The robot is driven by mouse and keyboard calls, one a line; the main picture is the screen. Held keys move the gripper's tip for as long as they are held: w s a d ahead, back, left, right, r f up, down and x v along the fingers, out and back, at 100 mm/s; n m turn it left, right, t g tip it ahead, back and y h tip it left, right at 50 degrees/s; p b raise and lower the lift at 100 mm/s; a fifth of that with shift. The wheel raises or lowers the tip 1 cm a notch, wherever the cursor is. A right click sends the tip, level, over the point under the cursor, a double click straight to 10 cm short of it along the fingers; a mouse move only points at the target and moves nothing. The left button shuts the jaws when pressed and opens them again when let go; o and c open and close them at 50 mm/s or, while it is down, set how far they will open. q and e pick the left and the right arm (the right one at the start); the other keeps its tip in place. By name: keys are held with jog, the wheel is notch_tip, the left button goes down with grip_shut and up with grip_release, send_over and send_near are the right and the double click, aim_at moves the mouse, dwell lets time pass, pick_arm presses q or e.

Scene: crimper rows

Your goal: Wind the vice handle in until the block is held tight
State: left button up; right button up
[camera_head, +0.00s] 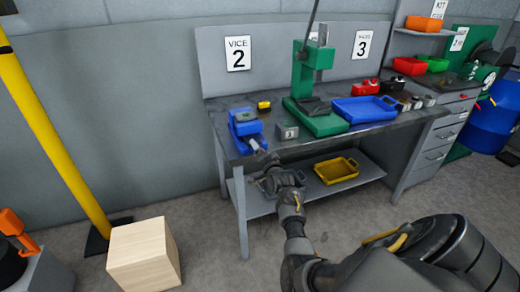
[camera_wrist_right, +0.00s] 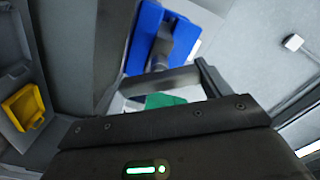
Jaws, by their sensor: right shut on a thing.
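The blue vice (camera_head: 245,128) sits at the left front corner of the workbench, below the "VICE 2" sign. A small grey piece (camera_head: 244,116) shows at its jaws; I cannot tell whether it is the block or how tightly it is held. My right gripper (camera_head: 262,156) is at the front of the vice, shut on its handle, which is mostly hidden by the gripper in the head view. In the right wrist view the blue vice body (camera_wrist_right: 145,38) and its grey screw (camera_wrist_right: 164,45) are close ahead of the gripper. My left gripper is in neither view.
A green press (camera_head: 312,85) stands right of the vice, with a small grey numbered block (camera_head: 287,132) between them. A blue tray (camera_head: 365,109) lies further right. A yellow tray (camera_head: 336,170) is on the lower shelf. A wooden cube (camera_head: 143,254) and yellow post (camera_head: 50,135) stand left.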

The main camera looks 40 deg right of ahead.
jog(key=shift+m+p, duration=0.8)
jog(key=shift+m, duration=1.5)
jog(key=o, duration=1)
jog(key=b+v, duration=0.1)
jog(key=v, duration=0.9)
jog(key=shift+s+a, duration=0.2)
jog(key=shift+s, duration=0.15)
